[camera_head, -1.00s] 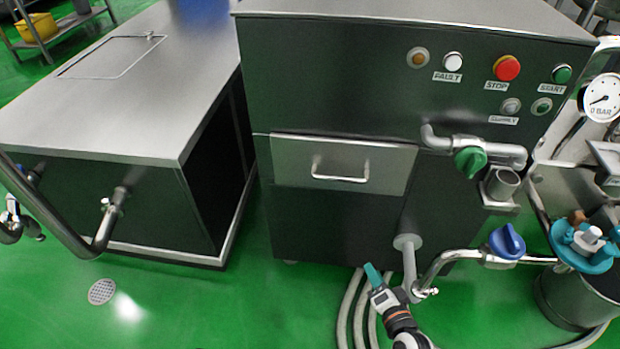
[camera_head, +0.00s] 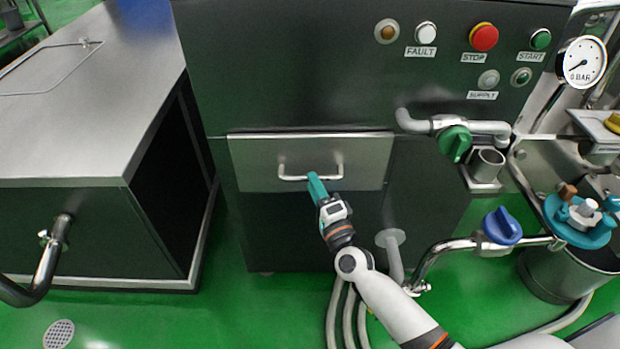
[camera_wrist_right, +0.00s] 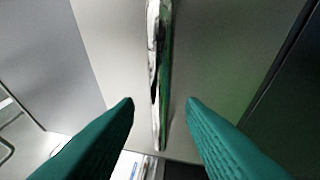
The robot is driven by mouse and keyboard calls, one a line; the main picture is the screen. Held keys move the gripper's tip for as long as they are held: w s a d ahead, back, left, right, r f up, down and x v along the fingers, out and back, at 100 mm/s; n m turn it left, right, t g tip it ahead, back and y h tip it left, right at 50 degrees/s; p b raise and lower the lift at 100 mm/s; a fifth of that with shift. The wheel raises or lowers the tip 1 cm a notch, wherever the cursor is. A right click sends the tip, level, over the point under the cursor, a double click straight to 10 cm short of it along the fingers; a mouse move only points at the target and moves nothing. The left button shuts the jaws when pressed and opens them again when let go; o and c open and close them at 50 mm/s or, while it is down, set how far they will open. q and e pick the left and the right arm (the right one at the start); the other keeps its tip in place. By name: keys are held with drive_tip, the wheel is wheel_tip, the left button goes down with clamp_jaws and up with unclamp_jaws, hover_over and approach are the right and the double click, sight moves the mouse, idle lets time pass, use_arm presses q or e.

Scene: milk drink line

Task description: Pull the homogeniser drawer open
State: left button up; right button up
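The homogeniser drawer (camera_head: 255,160) is a brushed steel front in the dark cabinet, and it looks shut. Its bar handle (camera_head: 293,178) runs across the middle of the front. My right gripper (camera_head: 314,178) is at the handle's right part, with teal fingers pointing at the drawer. In the right wrist view the handle (camera_wrist_right: 160,75) runs upright in the picture between the two spread fingertips (camera_wrist_right: 160,103). The fingers are open and show gaps on both sides of the handle. My left gripper is not in view.
A green-handled valve (camera_head: 455,143) and pipe stand right of the drawer. A blue-handled valve (camera_head: 502,226) and pipe are lower right, beside my right arm. A steel-topped unit (camera_head: 90,130) stands left. Hoses (camera_head: 348,315) lie on the green floor below.

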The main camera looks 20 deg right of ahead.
drive_tip(key=shift+x, duration=1.45)
drive_tip(key=shift+c, duration=0.4)
clamp_jaws()
